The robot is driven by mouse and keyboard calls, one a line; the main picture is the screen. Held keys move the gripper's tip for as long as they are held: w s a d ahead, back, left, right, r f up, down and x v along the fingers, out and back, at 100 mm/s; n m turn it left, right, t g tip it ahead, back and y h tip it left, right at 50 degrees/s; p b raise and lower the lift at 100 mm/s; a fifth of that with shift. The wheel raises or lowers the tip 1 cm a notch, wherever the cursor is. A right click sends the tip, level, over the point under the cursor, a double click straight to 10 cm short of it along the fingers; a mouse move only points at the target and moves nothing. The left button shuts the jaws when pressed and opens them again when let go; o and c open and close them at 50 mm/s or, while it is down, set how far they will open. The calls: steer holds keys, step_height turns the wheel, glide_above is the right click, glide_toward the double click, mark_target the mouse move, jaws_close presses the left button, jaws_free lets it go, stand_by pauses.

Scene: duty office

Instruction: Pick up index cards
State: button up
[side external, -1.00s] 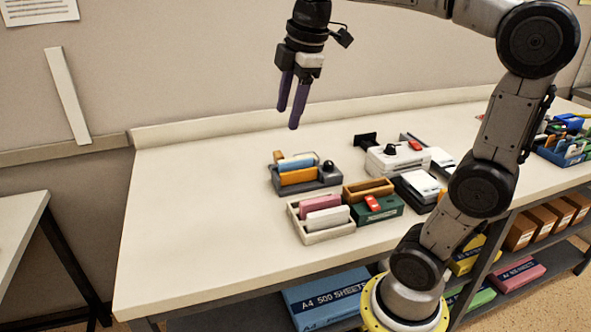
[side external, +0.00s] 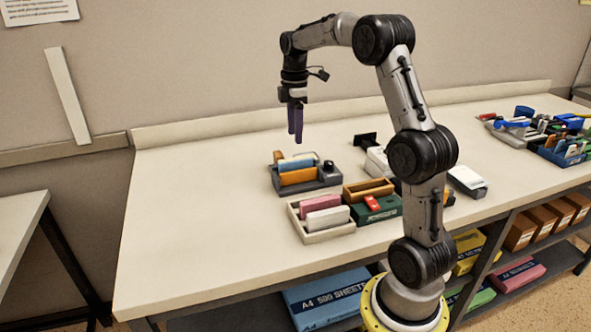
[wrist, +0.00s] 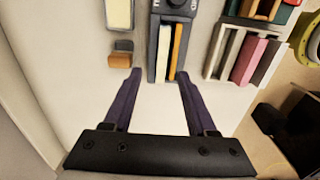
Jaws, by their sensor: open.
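I cannot tell for certain which stacks are the index cards. A dark grey organizer (side external: 325,183) holds upright orange, blue and whitish stacks, and a beige tray (side external: 325,238) holds a pink stack (side external: 320,201) and a white stack (side external: 327,218). My gripper (side external: 295,140) hangs in the air above and behind the organizer, purple fingers pointing down. In the wrist view my gripper (wrist: 160,74) is open and empty, with the near end of the organizer (wrist: 153,60) showing between the fingertips. The beige tray (wrist: 210,60) lies right of the fingers there, with its white and pink stacks.
A wooden box (side external: 368,190) and a green box (side external: 375,211) with a red item stand beside the beige tray. More supplies (side external: 560,150) crowd the right end. The table's left part is clear.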

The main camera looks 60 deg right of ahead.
mark_target(297, 159)
step_height(297, 159, down, 3)
steer(key=shift+r, duration=0.15)
steer(key=f, duration=0.4)
steer(key=shift+s, duration=0.4)
steer(key=shift+f, duration=0.6)
jaws_close()
